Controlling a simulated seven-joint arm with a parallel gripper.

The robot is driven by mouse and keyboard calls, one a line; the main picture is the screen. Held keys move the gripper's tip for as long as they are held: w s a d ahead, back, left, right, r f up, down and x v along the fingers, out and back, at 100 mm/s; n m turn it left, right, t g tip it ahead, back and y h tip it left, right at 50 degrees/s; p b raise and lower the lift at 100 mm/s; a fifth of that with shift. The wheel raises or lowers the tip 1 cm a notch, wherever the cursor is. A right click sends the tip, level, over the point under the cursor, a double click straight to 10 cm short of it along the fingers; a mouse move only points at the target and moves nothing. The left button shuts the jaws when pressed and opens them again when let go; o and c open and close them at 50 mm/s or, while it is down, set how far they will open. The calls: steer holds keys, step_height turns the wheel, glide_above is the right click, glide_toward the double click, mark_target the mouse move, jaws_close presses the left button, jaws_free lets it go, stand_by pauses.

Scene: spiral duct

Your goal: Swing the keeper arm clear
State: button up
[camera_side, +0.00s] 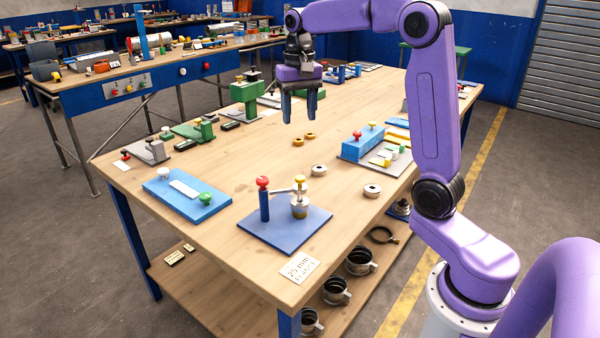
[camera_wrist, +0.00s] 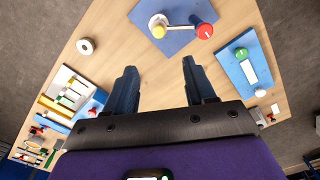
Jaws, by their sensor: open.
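A blue base plate (camera_side: 285,240) lies near the table's front corner. The red knob (camera_wrist: 205,30) and yellow knob (camera_wrist: 158,31) show from above in the wrist view. My gripper (camera_side: 298,118) is open and empty, well above the table and behind the fixture. Its blue fingers (camera_wrist: 159,66) point toward the plate in the wrist view.
A blue plate with a green knob (camera_side: 205,198) lies left of the fixture. A "25 mm" card (camera_side: 300,268) lies in front.

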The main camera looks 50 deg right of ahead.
glide_toward(300, 177)
step_height(300, 177, down, 8)
steer(key=shift+f, duration=0.25)
stand_by(0.4)
jaws_close()
